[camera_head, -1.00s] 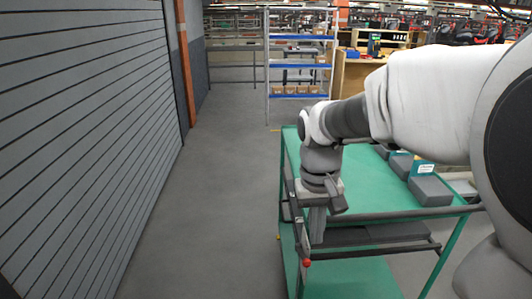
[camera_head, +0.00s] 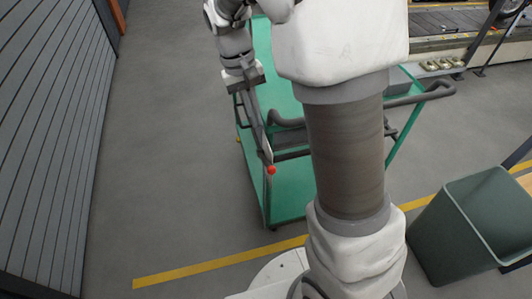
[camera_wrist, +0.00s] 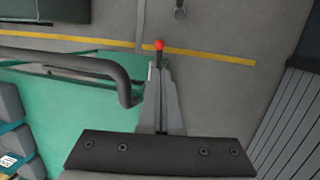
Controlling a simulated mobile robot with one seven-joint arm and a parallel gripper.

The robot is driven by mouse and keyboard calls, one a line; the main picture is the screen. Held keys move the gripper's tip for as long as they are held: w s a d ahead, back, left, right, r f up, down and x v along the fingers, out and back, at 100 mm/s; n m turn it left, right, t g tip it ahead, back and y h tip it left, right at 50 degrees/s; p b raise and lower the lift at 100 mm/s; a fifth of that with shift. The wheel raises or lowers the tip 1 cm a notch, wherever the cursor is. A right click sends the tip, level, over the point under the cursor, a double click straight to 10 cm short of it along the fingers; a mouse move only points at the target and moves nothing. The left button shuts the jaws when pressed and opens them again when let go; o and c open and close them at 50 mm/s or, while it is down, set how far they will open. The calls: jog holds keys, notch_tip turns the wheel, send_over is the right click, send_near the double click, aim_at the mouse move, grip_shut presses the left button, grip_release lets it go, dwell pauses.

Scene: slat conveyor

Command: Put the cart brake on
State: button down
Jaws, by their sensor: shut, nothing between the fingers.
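The green cart (camera_head: 287,190) stands below my arm, with a dark handle bar (camera_head: 405,100); the bar also shows in the wrist view (camera_wrist: 75,60). At the cart's left front corner is a slim lever with a red knob (camera_head: 271,170). The knob shows just beyond my fingertips in the wrist view (camera_wrist: 159,44). My gripper (camera_head: 262,130) is shut and empty, pointing down alongside the lever. In the wrist view its fingers (camera_wrist: 166,68) overlap the lever. I cannot tell whether they touch it. My arm hides much of the cart's middle.
A grey-green bin (camera_head: 465,225) stands at the right. A slatted grey wall (camera_head: 50,130) runs along the left. A yellow floor line (camera_head: 215,265) crosses in front of the cart. The floor between wall and cart is clear. A conveyor (camera_head: 450,22) is at the upper right.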

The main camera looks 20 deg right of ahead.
aim_at(270, 167)
jog(key=b+x, duration=0.1)
jog(key=x, duration=1.3)
jog(key=shift+b, duration=0.3)
jog(key=shift+f, duration=0.15)
